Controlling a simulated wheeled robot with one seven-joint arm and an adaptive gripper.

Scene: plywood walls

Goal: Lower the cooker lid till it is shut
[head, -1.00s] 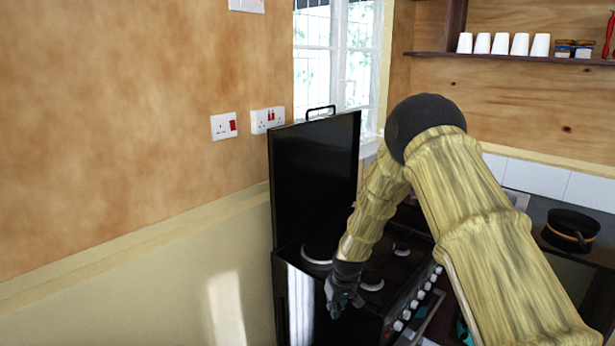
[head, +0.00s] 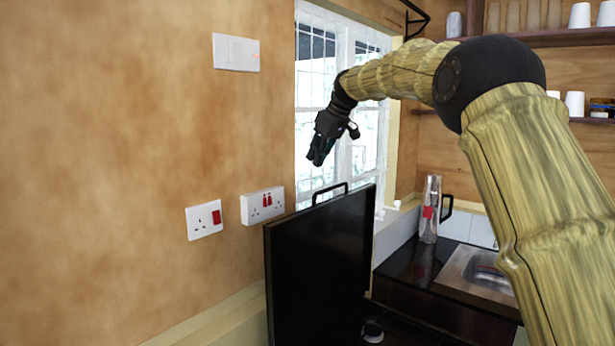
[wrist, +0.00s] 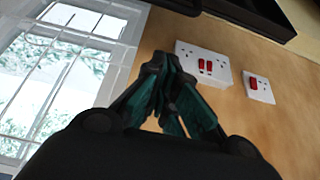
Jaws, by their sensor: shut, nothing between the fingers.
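The cooker lid (head: 320,270) is a black flat panel standing upright in the head view, with a dark handle (head: 330,190) on its top edge. Part of the cooker top (head: 374,332) shows low beside the lid; the rest is out of view or hidden. My gripper (head: 316,160) is shut and empty. It is above the lid's top edge, in front of the window, and apart from the lid. In the wrist view my gripper's fingers (wrist: 178,95) are together. A dark edge at the top of that view may be the lid; I cannot tell for sure.
Wall sockets (head: 262,205) are on the plywood wall left of the lid. A window (head: 345,100) is behind my gripper. A glass jug (head: 430,210) stands near the sink (head: 480,275) at right. Shelves with cups (head: 575,103) are at upper right.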

